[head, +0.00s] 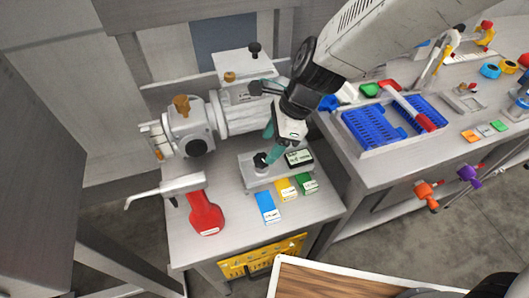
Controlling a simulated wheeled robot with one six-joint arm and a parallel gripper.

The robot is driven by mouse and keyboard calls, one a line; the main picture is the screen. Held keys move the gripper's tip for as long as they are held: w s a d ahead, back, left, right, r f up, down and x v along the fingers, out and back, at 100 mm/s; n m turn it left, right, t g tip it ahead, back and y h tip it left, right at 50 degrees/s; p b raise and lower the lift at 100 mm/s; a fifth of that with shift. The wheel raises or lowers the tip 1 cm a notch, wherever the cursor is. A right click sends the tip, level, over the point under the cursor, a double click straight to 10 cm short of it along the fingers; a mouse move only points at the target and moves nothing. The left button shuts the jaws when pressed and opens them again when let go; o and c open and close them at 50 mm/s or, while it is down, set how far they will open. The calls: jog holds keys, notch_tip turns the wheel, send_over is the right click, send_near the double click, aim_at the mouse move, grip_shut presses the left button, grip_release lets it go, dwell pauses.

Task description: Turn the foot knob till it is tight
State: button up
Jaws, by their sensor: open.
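A small black knob (260,160) stands on a grey metal block (258,181) on the bench, beside a small dark-framed display (299,157). I take it to be the foot knob, though a similar black knob (254,48) stands on the grey unit at the back. My gripper (270,144) has teal fingers and comes down from the upper right. It is open. One fingertip is right beside the near knob, partly in front of the block. I cannot tell whether it touches the knob or whether the fingers straddle it.
Blue (267,207), yellow (286,190) and green (306,183) cards lie before the block. A grey machine with a pipe (186,128) fills the left back. A tray (365,150) with blue racks is on the right bench.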

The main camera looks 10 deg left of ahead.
aim_at(262, 157)
jog(key=x, duration=0.4)
jog(key=shift+a+f, duration=0.1)
jog(key=shift+f, duration=0.3)
jog(key=shift+c, duration=0.4)
jog(key=c, duration=0.9)
jog(key=shift+w+n+g+h, duration=0.1)
jog(key=shift+n+g+h, duration=0.35)
jog(key=shift+n, duration=1.15)
jog(key=o, duration=1)
jog(key=shift+r, duration=0.15)
